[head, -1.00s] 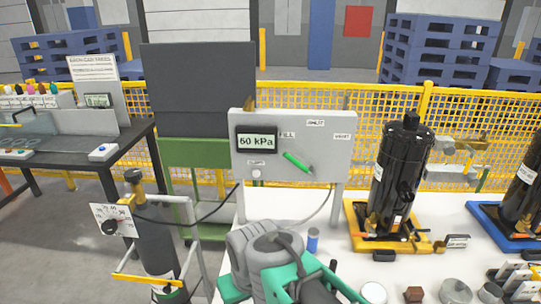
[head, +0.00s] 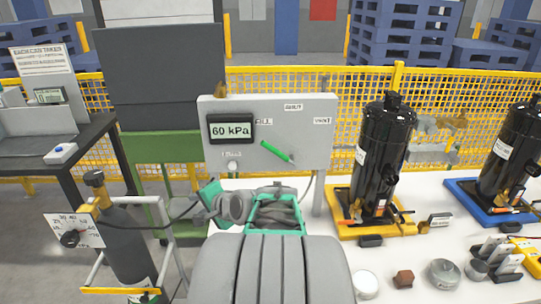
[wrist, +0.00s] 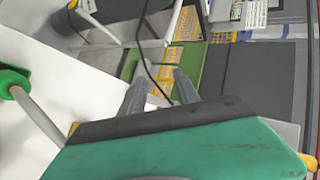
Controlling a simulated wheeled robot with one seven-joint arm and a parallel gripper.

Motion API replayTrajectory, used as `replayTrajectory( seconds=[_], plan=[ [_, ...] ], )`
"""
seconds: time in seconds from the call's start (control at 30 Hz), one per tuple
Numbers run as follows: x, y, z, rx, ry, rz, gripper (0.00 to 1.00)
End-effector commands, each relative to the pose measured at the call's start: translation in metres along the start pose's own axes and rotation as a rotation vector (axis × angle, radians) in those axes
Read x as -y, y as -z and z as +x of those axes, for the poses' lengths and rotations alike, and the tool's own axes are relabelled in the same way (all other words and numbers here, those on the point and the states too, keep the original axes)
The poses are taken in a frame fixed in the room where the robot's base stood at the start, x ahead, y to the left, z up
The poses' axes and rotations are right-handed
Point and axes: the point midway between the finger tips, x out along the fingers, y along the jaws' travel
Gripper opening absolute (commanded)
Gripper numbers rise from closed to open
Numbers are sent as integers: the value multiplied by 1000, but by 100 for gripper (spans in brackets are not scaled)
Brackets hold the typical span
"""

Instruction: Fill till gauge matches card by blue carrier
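The grey valve panel (head: 315,140) stands behind the white table, and its gauge display (head: 231,130) reads 60 kPa. Its green lever (head: 277,152) slants down to the right below the labels. The blue carrier (head: 472,197) is at the right with a black compressor (head: 512,155) on it. A small card (head: 439,219) stands between the yellow and blue carriers; its print is too small to read. In the wrist view my gripper (wrist: 158,82) has its two grey fingers apart with nothing held; a dark hose passes behind them.
A yellow carrier (head: 366,229) holds another black compressor (head: 386,150). A gas cylinder (head: 123,245) with a dial stands left, its hose crossing toward my arm. A small can (head: 364,285), a brown block (head: 403,278) and several small items lie on the table's front right.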

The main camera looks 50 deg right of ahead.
Motion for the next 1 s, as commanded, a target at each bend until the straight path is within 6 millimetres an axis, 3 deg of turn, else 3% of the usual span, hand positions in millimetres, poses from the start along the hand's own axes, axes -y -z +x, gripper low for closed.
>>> replayTrajectory(
  seconds=[0.03, 0.1, 0.2, 0.3, 0.43, 0.8, 1.0],
  plan=[
    [-6, 51, -10, -82, 98, 200, 38],
    [-4, 110, -35, -164, 264, 451, 38],
    [-9, 176, -80, -244, 477, 718, 38],
    [-14, 211, -114, -278, 617, 863, 38],
    [-12, 226, -123, -284, 674, 917, 38],
    [16, 256, -73, -282, 668, 912, 38],
    [18, 260, -67, -285, 670, 912, 38]
  ],
)
